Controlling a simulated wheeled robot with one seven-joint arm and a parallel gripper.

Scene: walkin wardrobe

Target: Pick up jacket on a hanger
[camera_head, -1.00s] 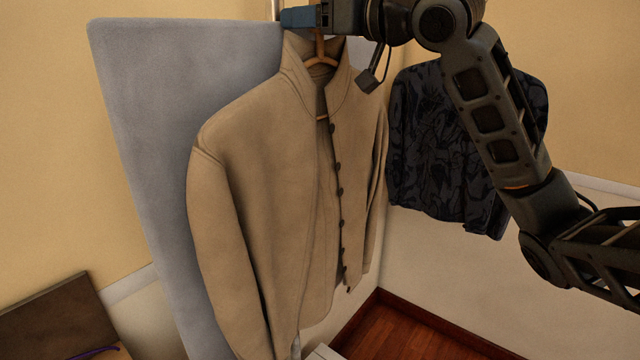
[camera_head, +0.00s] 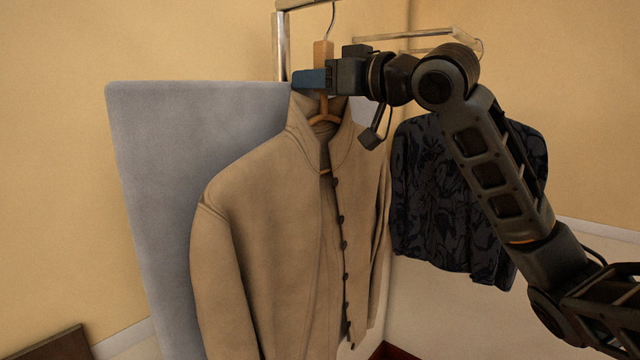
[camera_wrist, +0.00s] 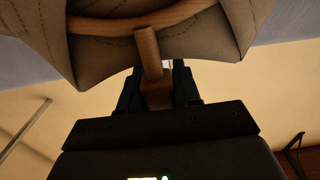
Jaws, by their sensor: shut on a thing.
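A tan jacket (camera_head: 270,225) with dark buttons hangs upright on a wooden hanger (camera_head: 323,52) with a metal hook. My gripper (camera_head: 308,79), with blue fingers, is at the hanger's neck just above the collar. It is shut on the wooden neck. In the wrist view, the hanger's wooden neck (camera_wrist: 149,52) runs down between the fingers of my gripper (camera_wrist: 157,90), and the jacket's collar (camera_wrist: 45,35) shows at the top. The hook reaches up to a rail (camera_head: 300,3) at the top edge; whether it rests on the rail is cut off from view.
A grey-blue upright panel (camera_head: 165,190) stands behind the jacket on the left. A dark patterned shirt (camera_head: 440,200) hangs at the right behind my arm, below a second metal rail (camera_head: 405,37). A dark brown object (camera_head: 55,345) is at the lower left.

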